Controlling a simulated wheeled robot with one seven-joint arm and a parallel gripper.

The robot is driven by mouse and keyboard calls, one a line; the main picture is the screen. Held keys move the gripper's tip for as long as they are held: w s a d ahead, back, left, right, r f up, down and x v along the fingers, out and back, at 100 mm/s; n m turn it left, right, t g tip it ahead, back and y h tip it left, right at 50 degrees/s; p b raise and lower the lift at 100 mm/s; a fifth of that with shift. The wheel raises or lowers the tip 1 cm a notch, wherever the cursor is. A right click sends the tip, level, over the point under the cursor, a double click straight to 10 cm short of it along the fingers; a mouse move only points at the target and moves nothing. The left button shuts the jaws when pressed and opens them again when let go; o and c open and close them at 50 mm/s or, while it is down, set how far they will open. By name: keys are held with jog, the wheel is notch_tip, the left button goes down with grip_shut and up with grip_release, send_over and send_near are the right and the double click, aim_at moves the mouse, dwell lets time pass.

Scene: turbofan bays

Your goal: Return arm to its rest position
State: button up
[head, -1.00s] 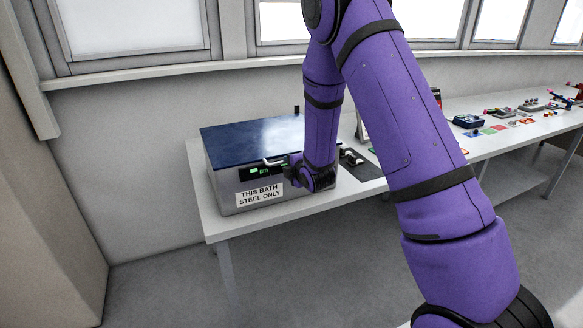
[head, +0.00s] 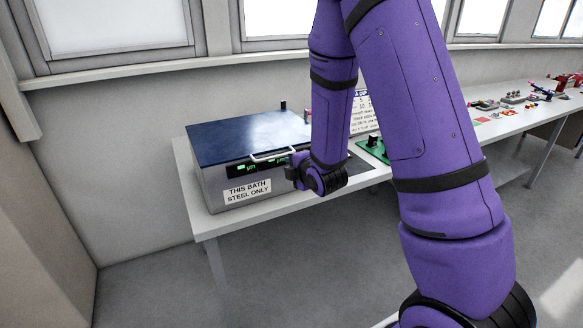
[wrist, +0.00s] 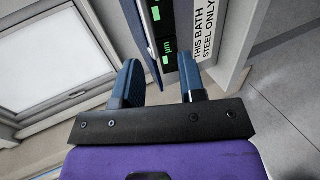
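My gripper (head: 293,167) is at the front of the bath, just right of its handle, with my purple arm coming down from above. In the wrist view my gripper (wrist: 159,66) has its two blue fingers apart with nothing between them, facing the bath's front panel. The bath (head: 215,188) is a grey box with a closed dark blue lid (head: 245,136), a white handle (head: 272,155) and a label reading "THIS BATH STEEL ONLY" (head: 248,191). In the wrist view the label (wrist: 205,25) is beside green displays (wrist: 168,50). I cannot tell whether the fingers touch the bath.
The white table (head: 205,226) runs along the wall to the right. Behind my arm are a printed sign (head: 362,110) and a green item (head: 372,150). Several small coloured parts lie farther right. Windows line the wall above. The floor in front is clear.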

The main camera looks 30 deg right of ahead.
dwell(0.3)
jog(key=s+r+m+g, duration=0.4)
jog(key=s+r+m, duration=0.5)
jog(key=r, duration=0.6)
jog(key=s+a+r+m+g, duration=0.1)
jog(key=s+r+m, duration=0.3)
jog(key=s, duration=0.7)
jog(key=s+a+r+m+g, duration=0.1)
jog(key=s+r+m+g, duration=0.2)
jog(key=s, duration=0.9)
jog(key=shift+s+a+r+m, duration=0.3)
jog(key=shift+r+m, duration=0.4)
jog(key=shift+m, duration=0.3)
